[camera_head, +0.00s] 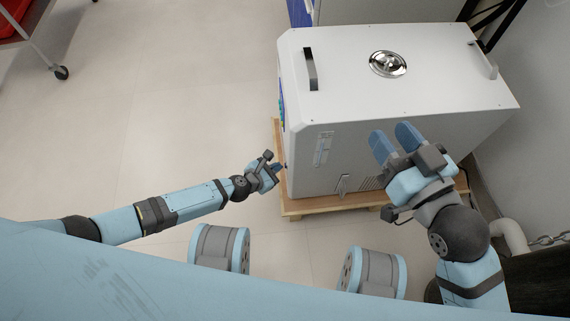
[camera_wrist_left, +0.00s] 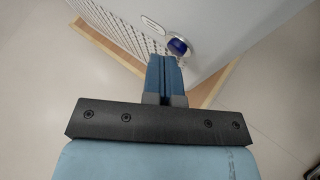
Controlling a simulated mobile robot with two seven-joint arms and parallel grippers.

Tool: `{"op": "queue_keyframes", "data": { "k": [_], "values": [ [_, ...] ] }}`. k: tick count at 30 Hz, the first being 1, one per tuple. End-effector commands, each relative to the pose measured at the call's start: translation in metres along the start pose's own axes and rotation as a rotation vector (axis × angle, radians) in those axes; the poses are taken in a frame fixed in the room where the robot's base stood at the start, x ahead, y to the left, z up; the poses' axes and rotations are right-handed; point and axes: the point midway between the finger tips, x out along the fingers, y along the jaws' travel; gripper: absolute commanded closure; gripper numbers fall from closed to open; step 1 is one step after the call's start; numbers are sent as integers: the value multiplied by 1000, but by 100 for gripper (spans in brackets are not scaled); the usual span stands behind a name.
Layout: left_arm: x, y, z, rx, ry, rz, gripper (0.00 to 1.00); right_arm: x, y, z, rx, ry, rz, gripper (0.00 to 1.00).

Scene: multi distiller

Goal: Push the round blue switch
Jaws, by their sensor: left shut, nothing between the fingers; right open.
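The round blue switch (camera_wrist_left: 178,46) shows in the left wrist view, set in a pale ring on the side of the white distiller. The distiller (camera_head: 350,95) stands at the upper right in the head view; the switch cannot be made out there. My left gripper (camera_head: 280,168) is shut and empty, beside the distiller's lower left edge. In the left wrist view its fingertips (camera_wrist_left: 162,58) are just below and left of the switch; whether they touch it I cannot tell. My right gripper (camera_head: 390,137) is open and empty, over the distiller's near side.
The distiller stands on a wooden base (camera_head: 330,205). It has a dark handle (camera_head: 310,69) and a round metal lid (camera_head: 388,64) on top. A wheeled cart (camera_head: 30,35) is at the upper left. The floor (camera_head: 150,110) left of the distiller is clear.

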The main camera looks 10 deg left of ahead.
Motion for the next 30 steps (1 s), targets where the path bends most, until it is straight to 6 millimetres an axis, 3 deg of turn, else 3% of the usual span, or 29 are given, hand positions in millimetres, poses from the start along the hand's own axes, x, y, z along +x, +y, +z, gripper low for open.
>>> {"op": "queue_keyframes", "data": {
  "k": [17, 30],
  "values": [
    [-10, 7, -8, 0, 1, 1, 100, 1, 0, -3, -4, 6, -1, 57],
    [-39, 28, -30, -2, 1, 1, 100, 0, 0, 6, 3, -4, 0, 57]
  ]
}}
